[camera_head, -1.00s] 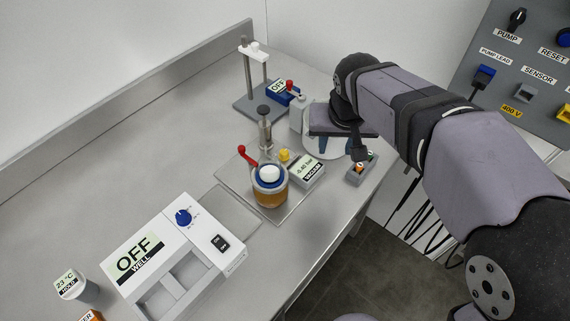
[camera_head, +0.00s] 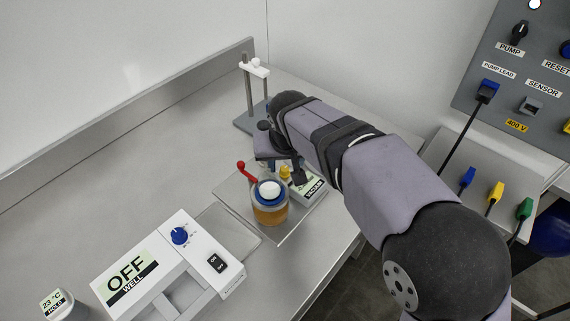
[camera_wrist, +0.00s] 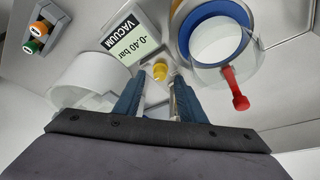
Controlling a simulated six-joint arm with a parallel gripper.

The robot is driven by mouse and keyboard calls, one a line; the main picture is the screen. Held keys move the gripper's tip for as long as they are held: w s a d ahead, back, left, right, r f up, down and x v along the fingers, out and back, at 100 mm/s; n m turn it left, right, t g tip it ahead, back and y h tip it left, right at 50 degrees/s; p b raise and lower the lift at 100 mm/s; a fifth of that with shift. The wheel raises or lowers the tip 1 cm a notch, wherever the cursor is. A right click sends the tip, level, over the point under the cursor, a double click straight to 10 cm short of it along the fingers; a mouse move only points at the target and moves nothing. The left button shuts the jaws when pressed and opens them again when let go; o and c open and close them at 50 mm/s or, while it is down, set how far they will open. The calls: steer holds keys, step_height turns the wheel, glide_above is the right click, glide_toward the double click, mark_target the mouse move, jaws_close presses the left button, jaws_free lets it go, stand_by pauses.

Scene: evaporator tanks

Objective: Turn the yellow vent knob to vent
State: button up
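The yellow vent knob (camera_head: 285,172) stands beside the vacuum gauge and the jar, partly covered by my arm in the head view. In the wrist view the knob (camera_wrist: 160,70) shows just beyond the fingertips, near the middle of the gap. My gripper (camera_wrist: 158,82) is open and empty, its two blue fingers pointing towards the knob. I cannot tell whether they touch it. The vacuum gauge (camera_wrist: 132,40) reads -0.40 bar. Its display (camera_head: 311,187) is partly visible in the head view.
The jar with blue rim and white lid (camera_head: 270,200) stands close to the knob. A red-handled lever (camera_wrist: 236,92) is at the jar's side. A stand (camera_head: 252,95) is behind my arm. The white OFF unit (camera_head: 170,265) is front left.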

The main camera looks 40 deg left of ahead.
mark_target(285, 171)
steer(key=shift+x, duration=1.15)
steer(key=shift+c, duration=0.6)
jaws_close()
